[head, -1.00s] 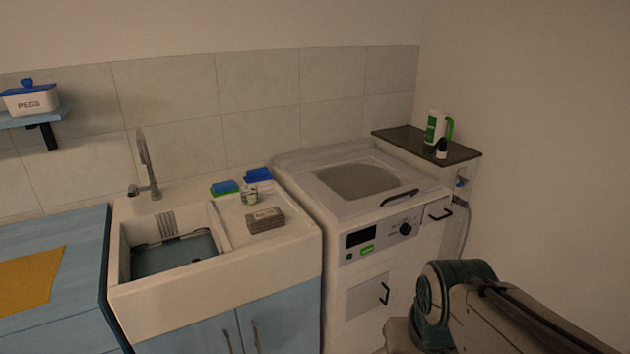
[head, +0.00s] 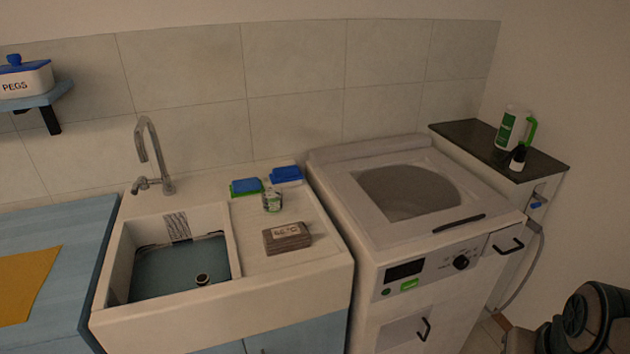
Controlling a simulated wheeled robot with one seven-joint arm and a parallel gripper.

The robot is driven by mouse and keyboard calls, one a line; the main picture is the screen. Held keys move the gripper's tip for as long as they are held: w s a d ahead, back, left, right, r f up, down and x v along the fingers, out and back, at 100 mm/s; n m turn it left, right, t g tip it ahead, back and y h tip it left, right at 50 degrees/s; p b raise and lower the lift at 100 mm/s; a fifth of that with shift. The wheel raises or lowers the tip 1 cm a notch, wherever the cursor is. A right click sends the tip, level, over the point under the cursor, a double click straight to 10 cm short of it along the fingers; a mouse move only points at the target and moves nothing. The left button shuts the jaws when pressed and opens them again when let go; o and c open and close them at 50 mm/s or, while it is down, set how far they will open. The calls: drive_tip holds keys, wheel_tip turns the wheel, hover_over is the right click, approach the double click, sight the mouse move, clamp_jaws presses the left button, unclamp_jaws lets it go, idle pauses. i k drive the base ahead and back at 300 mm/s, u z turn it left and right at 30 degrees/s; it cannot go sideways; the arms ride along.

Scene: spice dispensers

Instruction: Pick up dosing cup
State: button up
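A small pale cup-like item with green markings (head: 272,200) stands on the drainboard of the white sink. It may be the dosing cup, but it is too small to be sure. It stands in front of the blue and green sponges and behind a grey-brown block with lettering (head: 287,238). Part of my arm shows at the lower right corner, well apart from the sink. My gripper is out of view.
The sink basin (head: 110,292) is left of the drainboard; a faucet (head: 150,160) rises behind it. A white washing machine (head: 330,185) stands right of the sink. A dark-topped ledge (head: 465,134) holds a green-handled jug (head: 511,127) and a small bottle (head: 518,157).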

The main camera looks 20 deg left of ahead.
sight(272, 201)
drive_tip(key=u, duration=0.3)
drive_tip(key=i, duration=0.7)
drive_tip(key=u, duration=1.1)
drive_tip(key=i, duration=0.4)
drive_tip(key=u, duration=0.45)
